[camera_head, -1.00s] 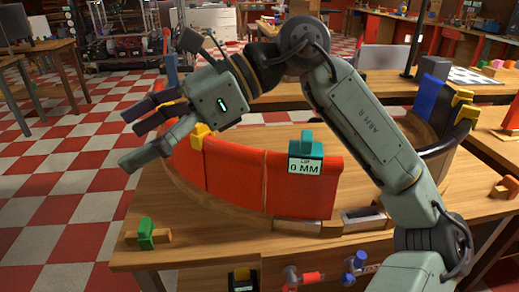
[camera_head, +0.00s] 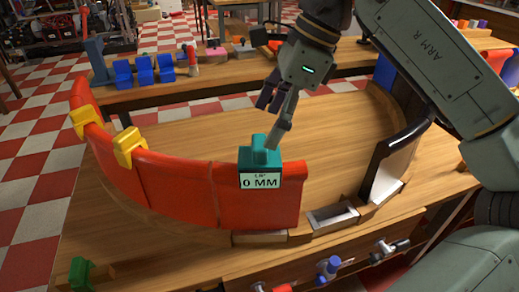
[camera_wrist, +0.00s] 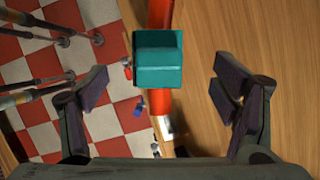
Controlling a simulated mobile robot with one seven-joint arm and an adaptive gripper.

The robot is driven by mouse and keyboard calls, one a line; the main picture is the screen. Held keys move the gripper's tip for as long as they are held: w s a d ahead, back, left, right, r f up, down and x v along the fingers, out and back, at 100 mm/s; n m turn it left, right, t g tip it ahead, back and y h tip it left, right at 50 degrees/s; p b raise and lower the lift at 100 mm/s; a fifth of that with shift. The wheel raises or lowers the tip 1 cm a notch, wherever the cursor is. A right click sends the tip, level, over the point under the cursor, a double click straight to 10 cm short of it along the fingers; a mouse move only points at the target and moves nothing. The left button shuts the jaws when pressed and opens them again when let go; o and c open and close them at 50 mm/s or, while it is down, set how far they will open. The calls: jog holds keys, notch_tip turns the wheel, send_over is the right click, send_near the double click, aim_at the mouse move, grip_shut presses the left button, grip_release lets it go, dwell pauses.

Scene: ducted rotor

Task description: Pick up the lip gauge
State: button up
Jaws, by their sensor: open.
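The lip gauge (camera_head: 260,165) is a teal block with a white "LIP 0 MM" display. It sits on top of the red curved wall (camera_head: 180,190) in the head view. In the wrist view the teal gauge (camera_wrist: 159,64) lies between and a little beyond the open fingers, with the red wall running beneath it. My gripper (camera_head: 277,118) points down just above and behind the gauge in the head view, fingers spread and empty. The wrist view also shows my gripper (camera_wrist: 160,92) with a finger on each side and clear gaps to the gauge.
Yellow clips (camera_head: 128,147) grip the red wall at left. A black wall segment (camera_head: 398,155) stands at right. An open metal-lined slot (camera_head: 333,217) lies between the wall parts. Blue holders (camera_head: 145,70) stand on the back bench. The wooden tabletop (camera_head: 200,125) inside the ring is clear.

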aim_at(259, 142)
jog(key=x, duration=0.4)
jog(key=shift+s, duration=0.2)
jog(key=p+x, duration=0.2)
jog(key=x, duration=0.3)
jog(key=shift+f, duration=0.1)
jog(key=shift+c, duration=0.2)
jog(key=c, duration=1.4)
